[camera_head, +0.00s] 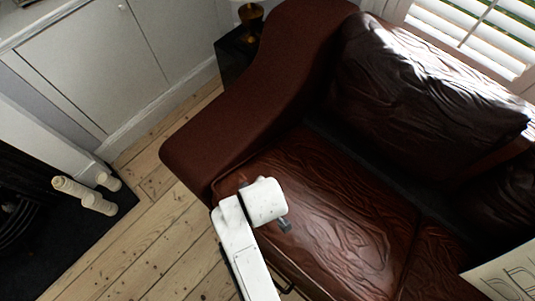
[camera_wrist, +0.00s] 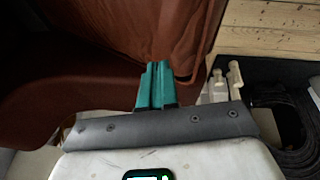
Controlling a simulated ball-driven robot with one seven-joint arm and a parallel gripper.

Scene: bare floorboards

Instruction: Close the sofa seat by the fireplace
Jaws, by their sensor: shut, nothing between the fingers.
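The brown leather sofa has its left seat (camera_head: 345,205) beside the left armrest (camera_head: 235,115) in the head view, on the side toward the fireplace (camera_head: 22,205). A dark gap runs between this seat and the backrest cushion (camera_head: 410,85). I cannot tell how far the seat is raised. My gripper (camera_head: 286,226) is over the front left part of the seat, partly hidden by my white wrist. In the wrist view my teal fingers (camera_wrist: 157,70) are together and empty, in front of brown leather (camera_wrist: 150,25); contact cannot be judged.
Pale candles (camera_head: 88,193) stand on the dark hearth at left and also show in the wrist view (camera_wrist: 217,85). A dark side table (camera_head: 237,52) with a lamp stands behind the armrest. Bare floorboards (camera_head: 150,235) lie free between hearth and sofa. A pale drawn sheet (camera_head: 510,272) is at lower right.

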